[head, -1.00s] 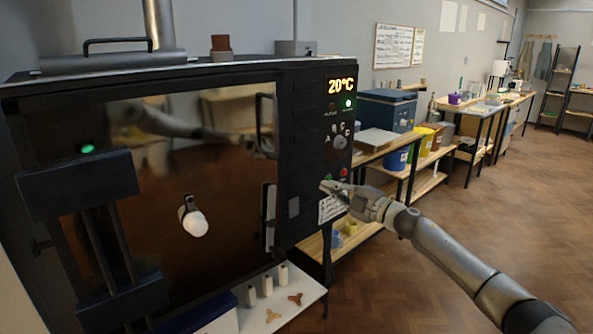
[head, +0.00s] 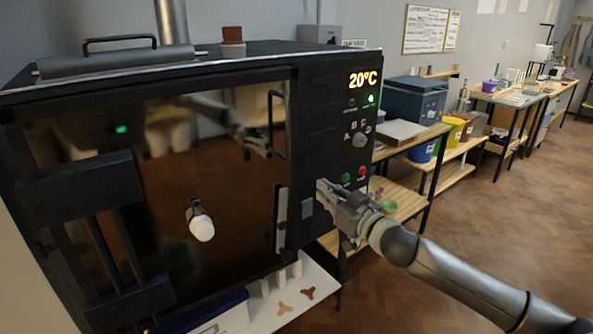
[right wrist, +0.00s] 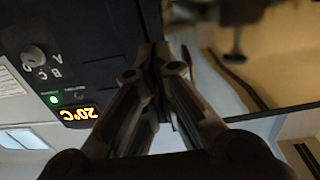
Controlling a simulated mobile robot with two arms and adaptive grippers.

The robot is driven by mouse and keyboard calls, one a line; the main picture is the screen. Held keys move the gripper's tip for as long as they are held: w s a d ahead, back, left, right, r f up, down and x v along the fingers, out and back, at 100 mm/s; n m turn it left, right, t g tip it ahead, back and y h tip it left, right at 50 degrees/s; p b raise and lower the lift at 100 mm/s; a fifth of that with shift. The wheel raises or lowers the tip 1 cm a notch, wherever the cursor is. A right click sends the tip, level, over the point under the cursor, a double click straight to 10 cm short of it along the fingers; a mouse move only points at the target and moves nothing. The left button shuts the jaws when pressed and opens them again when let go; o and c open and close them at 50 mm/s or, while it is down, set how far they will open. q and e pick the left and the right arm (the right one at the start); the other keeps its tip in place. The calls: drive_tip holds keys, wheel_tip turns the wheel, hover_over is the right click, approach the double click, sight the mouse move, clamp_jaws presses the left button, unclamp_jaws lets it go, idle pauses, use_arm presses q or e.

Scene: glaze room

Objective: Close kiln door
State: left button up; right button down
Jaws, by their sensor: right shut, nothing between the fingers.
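The kiln (head: 330,110) fills the left of the head view. Its dark glossy door (head: 150,230) appears to lie against the front, though I cannot tell whether a small gap remains. A vertical handle (head: 278,125) and a latch plate (head: 281,218) are at the door's right edge. My right gripper (head: 322,188) is shut and empty, in front of the kiln's right side below the control buttons; contact is unclear. In the right wrist view its closed fingers (right wrist: 158,55) point toward the boundary between the control panel (right wrist: 80,60) and a reflective surface. My left gripper is not in view.
The display (head: 362,79) reads 20°C, with a green light lit. A white shelf (head: 315,290) with small cones and stilts is below the door. Wooden tables with tubs and a blue box (head: 415,102) stand at the right. The floor (head: 480,235) there is clear.

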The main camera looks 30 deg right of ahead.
sight(292, 167)
drive_tip(key=w+p, duration=0.3)
drive_tip(key=w, duration=0.7)
drive_tip(key=shift+w+r, duration=0.15)
drive_tip(key=shift+w, duration=0.05)
drive_tip(key=shift+w+f, duration=0.2)
drive_tip(key=shift+w, duration=0.9)
